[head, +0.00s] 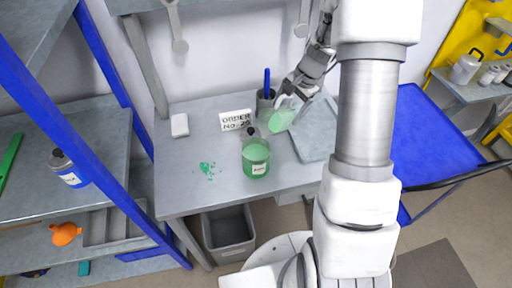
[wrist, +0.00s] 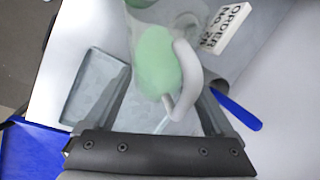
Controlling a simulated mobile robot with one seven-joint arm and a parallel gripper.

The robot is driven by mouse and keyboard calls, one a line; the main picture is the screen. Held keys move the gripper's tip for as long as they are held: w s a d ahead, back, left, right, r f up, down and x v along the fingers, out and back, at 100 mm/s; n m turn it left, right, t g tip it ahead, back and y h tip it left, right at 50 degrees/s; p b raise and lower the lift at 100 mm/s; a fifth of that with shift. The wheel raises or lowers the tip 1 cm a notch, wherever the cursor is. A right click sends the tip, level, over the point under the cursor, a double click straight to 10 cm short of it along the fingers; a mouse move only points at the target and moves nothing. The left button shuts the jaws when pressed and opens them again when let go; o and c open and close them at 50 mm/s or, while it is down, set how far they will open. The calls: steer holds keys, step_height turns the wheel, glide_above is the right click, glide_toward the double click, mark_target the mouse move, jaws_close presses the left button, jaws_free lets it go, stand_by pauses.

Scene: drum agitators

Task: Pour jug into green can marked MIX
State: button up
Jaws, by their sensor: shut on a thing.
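A translucent jug (head: 281,119) with pale green liquid hangs tilted over the table, behind and right of the green can. My gripper (head: 298,92) is shut on the jug's handle. In the wrist view, the jug (wrist: 152,52) and its white handle (wrist: 188,78) show between the fingers of my gripper (wrist: 165,108). A green can-like vessel (head: 257,160) with a white label and a black top piece stands upright on the table. I cannot read MIX on its label. The jug looks close to the vessel; I cannot tell whether they touch.
An order sign (head: 236,121) stands behind the vessel. A grey cup (head: 265,104) holds a blue pen. A grey tray (head: 316,138) lies at right, a white block (head: 180,125) at left. Green splashes (head: 207,170) mark the table's front left. A grey bin (head: 229,232) stands below.

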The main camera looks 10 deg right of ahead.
mark_target(280, 110)
steer(key=shift+s+a+r+t+h, duration=0.15)
steer(key=shift+a+r+t+h, duration=0.05)
steer(key=shift+r+t+h, duration=0.25)
steer(key=shift+s+a+r+t+h, duration=0.25)
steer(key=shift+r+h, duration=0.1)
steer(key=shift+r, duration=0.1)
steer(key=shift+a+r+p, duration=0.1)
steer(key=shift+r+p, duration=0.2)
steer(key=shift+p, duration=0.05)
stand_by(0.3)
steer(key=shift+s+a+r+n+t+h+p, duration=0.15)
steer(key=shift+s+a+r+t+h+p, duration=0.2)
steer(key=shift+s+a+h+p, duration=0.15)
steer(key=shift+s+a+r+n+t+h+p, duration=0.15)
steer(key=shift+s+a+r+t+h+p, duration=0.15)
steer(key=shift+s+a+t+h+p, duration=0.15)
stand_by(0.6)
steer(key=shift+s+a+r+t+h+p, duration=0.3)
steer(key=shift+a+r+h+p, duration=0.2)
steer(key=shift+p, duration=0.75)
steer(key=shift+f, duration=0.1)
